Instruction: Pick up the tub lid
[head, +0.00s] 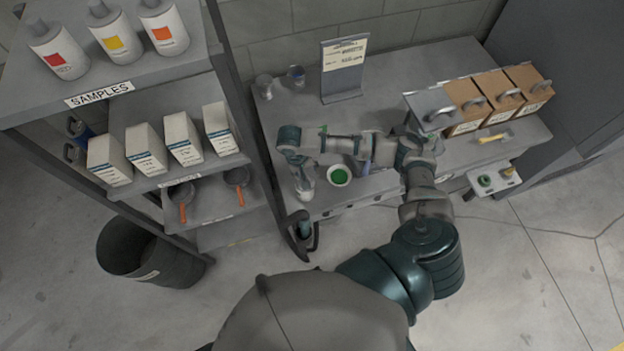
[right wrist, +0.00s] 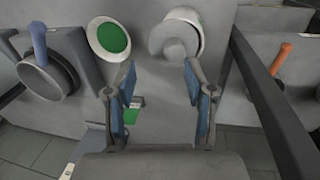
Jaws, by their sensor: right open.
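A pale round piece with a raised knob, which looks like the tub lid (right wrist: 187,22), lies on the table at the top of the right wrist view. A white tub (right wrist: 92,42) with a green round top or content stands left of it, apart from it; the tub also shows in the head view (head: 338,176). My right gripper (right wrist: 159,69) is open and empty. Its blue-padded fingers point toward the gap between tub and lid, nearer the lid. In the head view my right arm crosses above the table and partly hides this area. My left gripper is not seen.
A blue-handled pan (right wrist: 45,75) stands beyond the tub. A shelf post (right wrist: 268,95) rises close to the lid side. The sample shelf (head: 180,68) is at the left. A sign (head: 343,68) and several boxes (head: 495,100) stand on the table, with bare surface between.

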